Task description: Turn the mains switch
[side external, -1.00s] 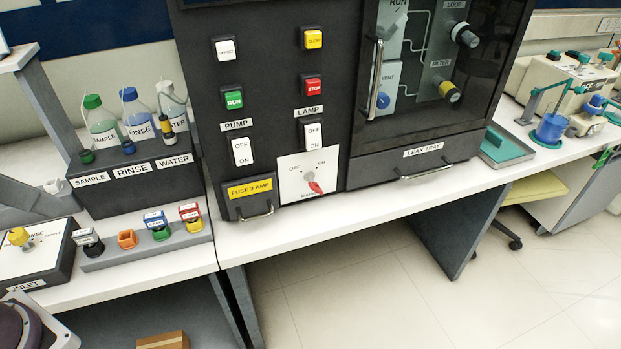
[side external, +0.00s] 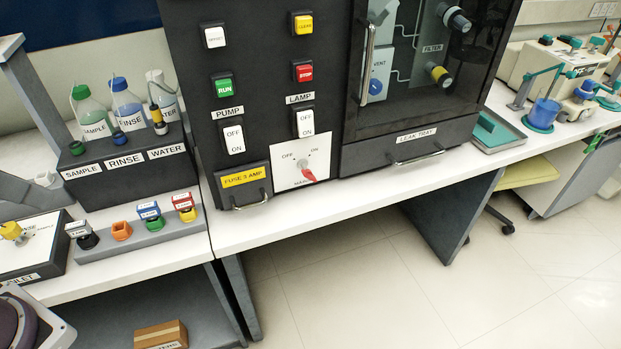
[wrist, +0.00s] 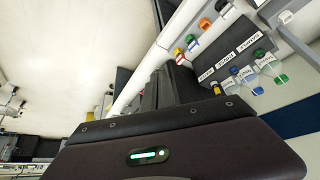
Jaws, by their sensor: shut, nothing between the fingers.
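The mains switch (side external: 305,168) is a rotary knob with a red pointer on a white plate (side external: 285,178), low on the black instrument panel. OFF is printed at the plate's upper left, ON at its upper right and a label below. The red pointer is turned to the lower right, near the bottom label. My gripper (wrist: 168,78) shows in the wrist view as dark parts beyond its purple-black body, shut and empty. Its fingertips are hard to make out against the dark background. In the side external view the gripper does not show, and nothing touches the switch.
The yellow-labelled fuse drawer (side external: 243,178) is left of the switch and the leak tray drawer (side external: 415,142) right. Two white rocker switches (side external: 233,138) (side external: 305,121) sit above. The bench front (side external: 300,205) is clear.

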